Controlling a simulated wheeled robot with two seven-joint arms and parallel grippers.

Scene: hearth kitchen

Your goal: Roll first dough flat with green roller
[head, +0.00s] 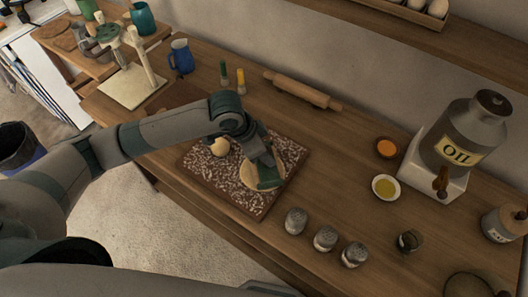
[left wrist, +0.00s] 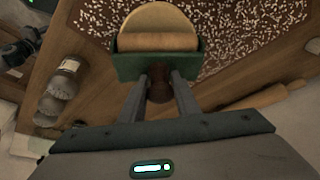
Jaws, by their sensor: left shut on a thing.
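My left gripper (head: 261,158) is shut on the brown handle of the green roller (head: 264,178), which also shows in the left wrist view (left wrist: 160,66) with its pale wooden cylinder across the front. The roller is over a round, flat-looking dough (head: 287,153) at the right end of the flour-dusted board (head: 205,170). In the left wrist view the dough (left wrist: 157,16) shows beyond the cylinder, partly hidden by it; contact is hard to tell. A smaller dough ball (head: 219,147) lies further left on the board.
A wooden rolling pin (head: 303,91) lies behind the board. Several shakers (head: 325,238) stand at the front right. Small bowls (head: 385,187) and an oil can (head: 462,135) stand on the right. A blue mug (head: 181,57) stands behind my arm.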

